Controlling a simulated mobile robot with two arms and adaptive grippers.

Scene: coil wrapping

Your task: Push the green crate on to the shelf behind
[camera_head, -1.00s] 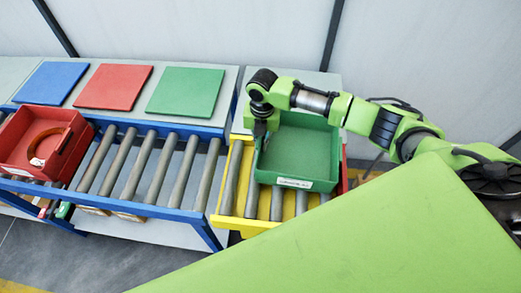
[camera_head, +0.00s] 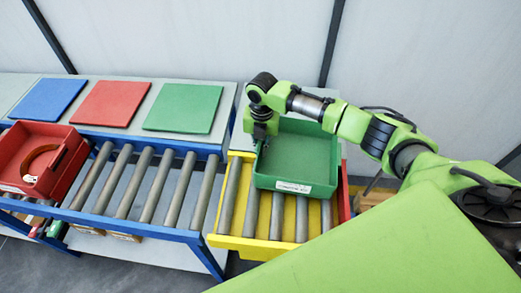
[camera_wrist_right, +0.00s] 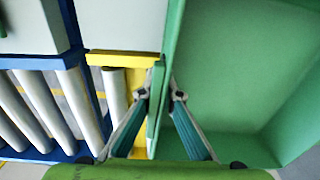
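The green crate (camera_head: 297,150) is an open, empty box with a white label on its front wall. It sits on the rollers of the yellow-framed conveyor (camera_head: 262,247), towards its back end. The grey shelf (camera_head: 238,138) lies behind the conveyor, partly hidden by my arm and the crate. My right gripper (camera_head: 262,132) points down at the crate's back left part. In the right wrist view my right gripper (camera_wrist_right: 159,98) has one finger on each side of the crate's left wall (camera_wrist_right: 154,125) and looks closed on it. My left gripper is not in view.
A blue-framed roller bench (camera_head: 150,195) stands to the left, with a red crate (camera_head: 38,160) holding a ring. Blue (camera_head: 48,98), red (camera_head: 110,103) and green (camera_head: 183,108) panels lie behind it. A large green surface (camera_head: 390,245) covers the lower right.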

